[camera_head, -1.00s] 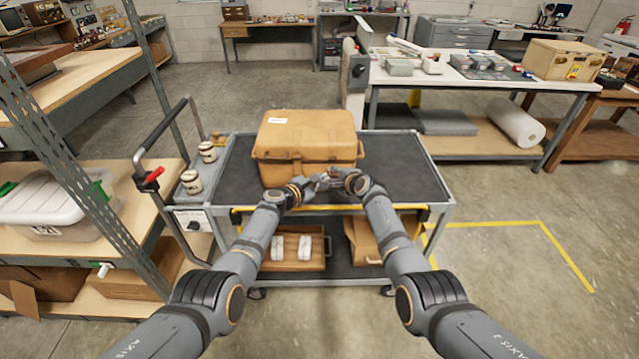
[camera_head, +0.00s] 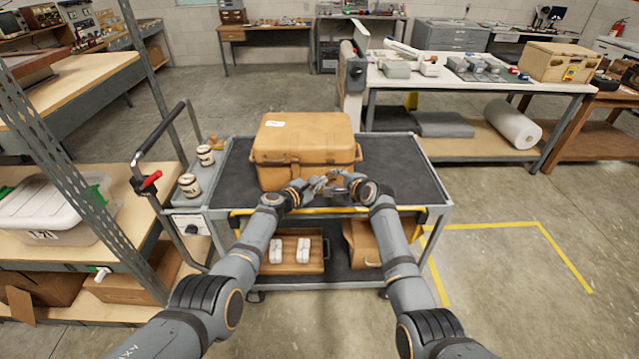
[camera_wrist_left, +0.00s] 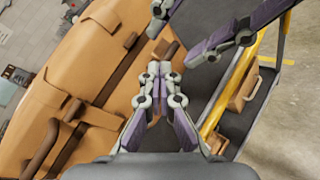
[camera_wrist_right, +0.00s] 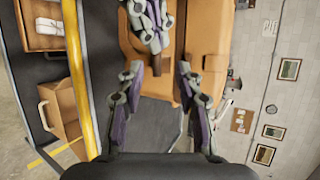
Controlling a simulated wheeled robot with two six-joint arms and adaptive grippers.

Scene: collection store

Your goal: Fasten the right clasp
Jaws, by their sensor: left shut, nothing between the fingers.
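The tan case (camera_head: 303,137) stands closed on the cart's top, its front towards me. In the left wrist view its front (camera_wrist_left: 90,80) is tilted, with a handle (camera_wrist_left: 45,150) and brown latch parts (camera_wrist_left: 72,108); a brown clasp-like part (camera_wrist_left: 130,41) shows farther up. My left gripper (camera_head: 322,184) is shut and empty just before the case's right front; its fingers (camera_wrist_left: 160,72) are close together. I cannot tell whether it touches the clasp. My right gripper (camera_head: 342,180) is open and empty to its right, its fingers (camera_wrist_right: 160,75) apart. The grippers hide part of the case's front.
The cart's dark top (camera_head: 400,170) is clear to the right of the case. Two jars (camera_head: 190,185) stand at its left. A box and a tray with white items (camera_head: 290,250) are on the lower shelf. A metal shelf (camera_head: 75,160) stands close at left.

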